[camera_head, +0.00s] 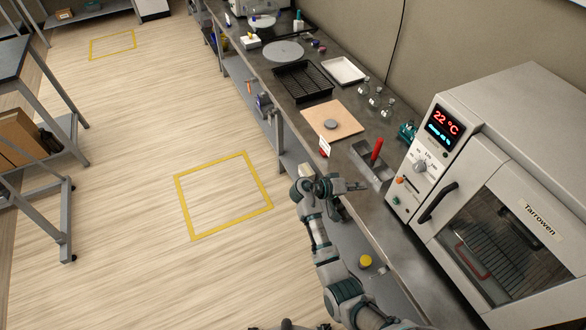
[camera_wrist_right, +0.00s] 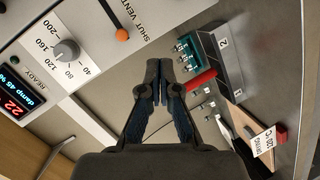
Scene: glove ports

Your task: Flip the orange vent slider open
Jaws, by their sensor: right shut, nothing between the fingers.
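The orange vent slider (camera_head: 400,180) is a small knob on the front panel of the grey Tarrowen oven (camera_head: 520,110). In the right wrist view the slider (camera_wrist_right: 121,35) sits at the end of a dark strip, beside printing with the words SHUT and VENT. My right gripper (camera_head: 361,186) is over the bench's front edge, left of the oven panel and apart from the slider. In the right wrist view its fingers (camera_wrist_right: 160,70) are together and empty, with the slider up and to the left of them. My left gripper is not in view.
A grey dial (camera_head: 420,166) and a lit display (camera_head: 441,128) are above the slider. The oven's black door handle (camera_head: 438,202) is to its right. A metal block with a red handle (camera_head: 377,149) stands close behind my right gripper. Several glass flasks (camera_head: 375,99) stand farther back.

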